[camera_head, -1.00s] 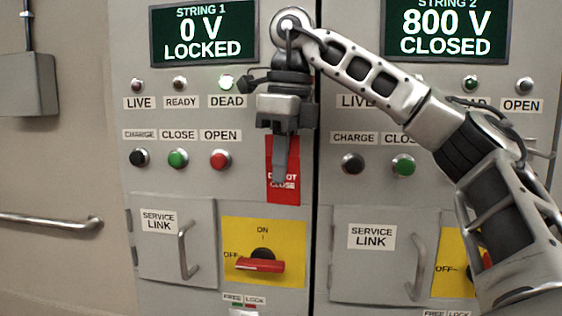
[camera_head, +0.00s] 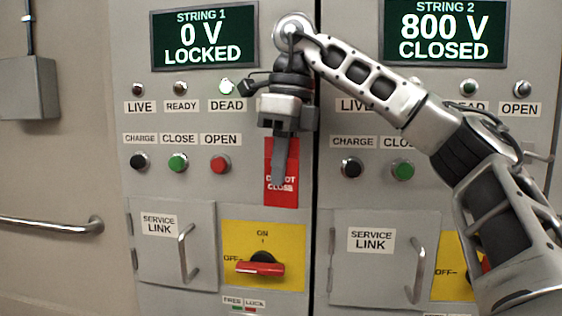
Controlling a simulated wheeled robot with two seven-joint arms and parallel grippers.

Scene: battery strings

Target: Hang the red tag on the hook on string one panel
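The red tag (camera_head: 288,190), with white lettering reading partly "NOT CLOSE", hangs upright in front of the right side of the string one panel (camera_head: 190,105). My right gripper (camera_head: 278,172) points down over the tag, and its fingers cover part of the tag's face and lettering. From this angle I cannot tell whether the fingers grip the tag or only overlap it. The hook is not visible; the gripper and wrist hide the area at the tag's top. My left gripper is not in view.
The string one display (camera_head: 204,36) reads 0 V LOCKED, and the DEAD lamp (camera_head: 227,86) is lit. Below are push buttons, a service link door (camera_head: 160,275) and a red rotary handle (camera_head: 260,268) at OFF. The string two panel (camera_head: 365,205) stands right, partly behind my arm.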

